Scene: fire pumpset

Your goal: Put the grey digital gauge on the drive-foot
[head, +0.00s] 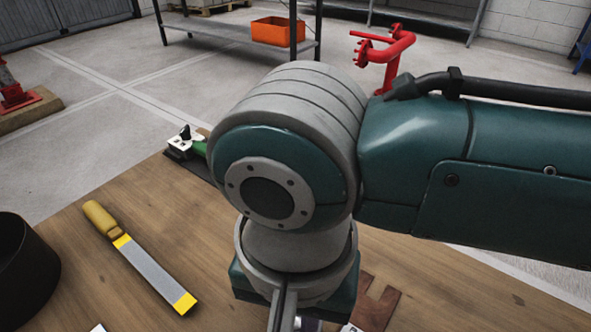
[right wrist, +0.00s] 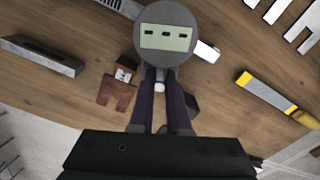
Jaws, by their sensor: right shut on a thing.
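The grey digital gauge (right wrist: 166,22) shows in the right wrist view, a round grey body with a pale display. My right gripper (right wrist: 161,84) is shut on its narrow lower part and holds it over the wooden table. In the head view my right arm hides most of the gauge and gripper. I cannot tell for certain which part is the drive-foot. A flat brown notched piece (right wrist: 117,95) with a small label lies on the table beside the gripper; its edge shows in the head view (head: 376,308). My left gripper is not in view.
A yellow-handled flat tool (head: 146,267) lies on the table (head: 120,210). A dark round thing (head: 25,262) stands at the left edge. A green-and-white device (head: 188,145) sits at the back edge. A dark slotted bar (right wrist: 42,56) shows in the wrist view.

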